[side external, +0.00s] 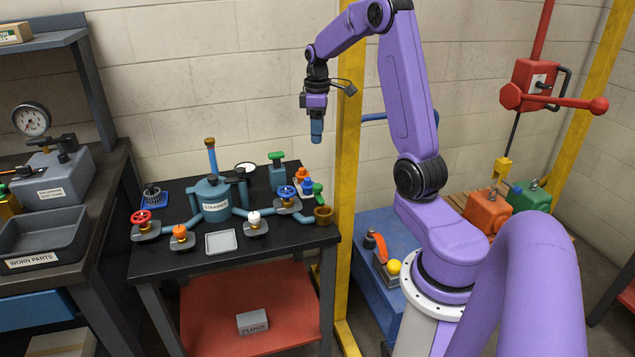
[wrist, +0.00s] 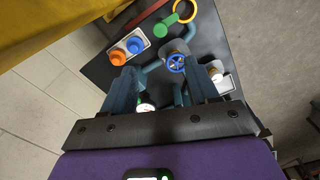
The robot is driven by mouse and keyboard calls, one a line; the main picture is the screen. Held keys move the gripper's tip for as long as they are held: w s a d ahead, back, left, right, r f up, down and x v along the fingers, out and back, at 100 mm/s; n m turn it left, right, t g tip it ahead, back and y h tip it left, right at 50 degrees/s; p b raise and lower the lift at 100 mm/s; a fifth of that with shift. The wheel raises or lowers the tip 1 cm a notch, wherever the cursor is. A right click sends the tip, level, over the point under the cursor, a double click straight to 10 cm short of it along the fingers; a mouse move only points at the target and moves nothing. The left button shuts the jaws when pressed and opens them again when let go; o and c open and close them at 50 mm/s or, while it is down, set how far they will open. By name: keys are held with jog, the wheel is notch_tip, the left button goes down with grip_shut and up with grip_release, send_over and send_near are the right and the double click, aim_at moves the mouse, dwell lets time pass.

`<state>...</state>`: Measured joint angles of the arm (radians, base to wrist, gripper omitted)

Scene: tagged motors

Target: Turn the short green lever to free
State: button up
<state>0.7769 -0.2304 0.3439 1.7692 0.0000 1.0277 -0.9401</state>
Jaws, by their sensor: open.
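Two green pieces show on the dark bench in the side external view. One is a green T-shaped top (side external: 277,156) on a teal block at the back. The other is a small green lever-like piece (side external: 318,188) by the brown cup; it seems to be the green piece (wrist: 166,26) in the wrist view. I cannot tell which is the short lever, nor read any free mark. My gripper (side external: 317,139) hangs fingers down, high above the bench's right back part. In the wrist view, its teal fingers (wrist: 162,82) are apart and empty.
A blue handwheel (side external: 287,192), orange and blue knobs (wrist: 127,51), a white knob (side external: 253,217) and a teal strainer (side external: 213,198) crowd the bench. A yellow post (side external: 348,170) stands close to the right of my gripper.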

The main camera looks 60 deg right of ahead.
aim_at(317, 186)
notch_tip(317, 186, down, 17)
jog(key=shift+f, duration=0.1)
dwell(0.5)
jog(key=c, duration=1)
